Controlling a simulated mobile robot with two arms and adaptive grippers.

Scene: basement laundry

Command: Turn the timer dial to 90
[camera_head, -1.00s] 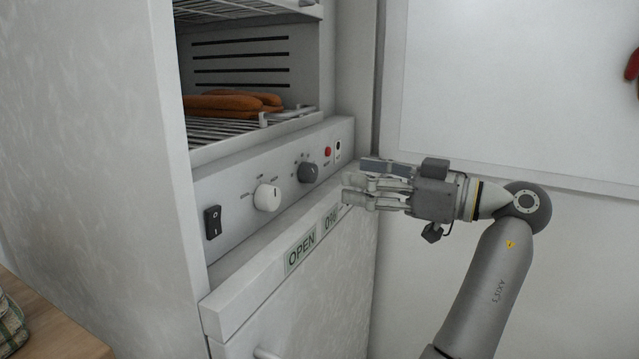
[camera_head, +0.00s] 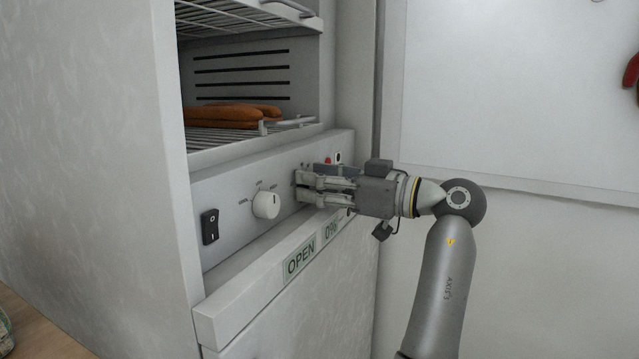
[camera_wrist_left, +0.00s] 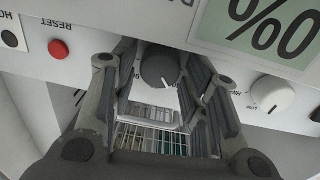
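The control panel has a white dial (camera_head: 266,204) with small marks around it, also in the left wrist view (camera_wrist_left: 272,95). A dark grey dial (camera_wrist_left: 160,66) with a pale pointer line sits beside it in the left wrist view; in the head view my gripper hides it. My left gripper (camera_head: 301,187) is at the panel, right of the white dial. Its fingers (camera_wrist_left: 165,85) are apart, with the dark dial between them; contact is not clear. My right gripper is not in view.
A black rocker switch (camera_head: 210,226) is at the panel's left end. A red reset button (camera_wrist_left: 58,49) is near the dark dial. An "OPEN" sign (camera_head: 300,257) is on the ledge below. Sausages (camera_head: 225,116) lie on the wire rack above. Free room lies right of the cabinet.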

